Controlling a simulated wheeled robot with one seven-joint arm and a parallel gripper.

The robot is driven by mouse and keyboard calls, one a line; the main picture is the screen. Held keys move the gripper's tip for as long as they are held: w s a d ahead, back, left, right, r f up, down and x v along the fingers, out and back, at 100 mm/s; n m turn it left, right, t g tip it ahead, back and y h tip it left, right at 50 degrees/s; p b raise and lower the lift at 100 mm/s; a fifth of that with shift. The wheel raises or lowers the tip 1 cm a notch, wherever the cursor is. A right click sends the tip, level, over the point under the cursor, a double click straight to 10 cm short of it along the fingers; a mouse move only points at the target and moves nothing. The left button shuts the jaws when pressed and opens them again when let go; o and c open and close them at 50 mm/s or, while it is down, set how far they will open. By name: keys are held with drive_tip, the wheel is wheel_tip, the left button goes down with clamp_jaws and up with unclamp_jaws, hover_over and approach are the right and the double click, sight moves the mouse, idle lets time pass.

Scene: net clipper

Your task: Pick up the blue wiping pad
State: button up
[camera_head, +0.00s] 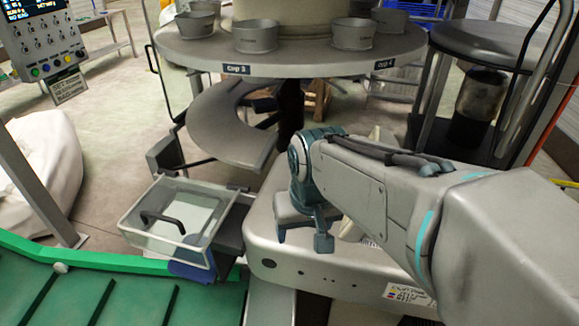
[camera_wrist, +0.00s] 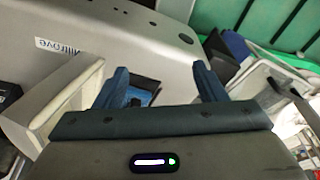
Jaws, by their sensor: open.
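My gripper (camera_head: 303,238) points down over the edge of the grey machine, its two blue-grey fingers apart. In the wrist view my gripper (camera_wrist: 161,70) is open, with nothing clamped between the fingers. A small bright blue patch (camera_wrist: 140,98) shows in a dark box-like recess between the fingers, partly hidden by the gripper body; it may be the wiping pad. Another blue piece (camera_head: 192,271) sits at the front lower corner of the clear tray; it also shows in the wrist view (camera_wrist: 236,46). I cannot tell for sure which one is the pad.
The clear tray (camera_head: 150,238) with a black handle stands left of my gripper. The grey machine body (camera_head: 300,262) lies below it. A green conveyor (camera_head: 60,295) is at the lower left. A round table (camera_head: 290,62) with several metal cups stands behind.

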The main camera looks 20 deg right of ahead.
drive_tip(key=w+d+r+m+g+p, duration=0.1)
drive_tip(key=w+d+r+m, duration=0.15)
drive_tip(key=w+d, duration=0.45)
drive_tip(key=w+d+r+m+g+p, duration=0.1)
drive_tip(key=w+d+r+m+p, duration=0.2)
drive_tip(key=w, duration=0.7)
drive_tip(key=shift+m, duration=0.45)
drive_tip(key=f, duration=0.9)
drive_tip(key=shift+a+b, duration=0.2)
drive_tip(key=shift+b, duration=0.15)
drive_tip(key=shift+a+f+p, duration=0.15)
drive_tip(key=shift+f+p, duration=0.4)
drive_tip(key=shift+f, duration=2.2)
drive_tip(key=c, duration=0.7)
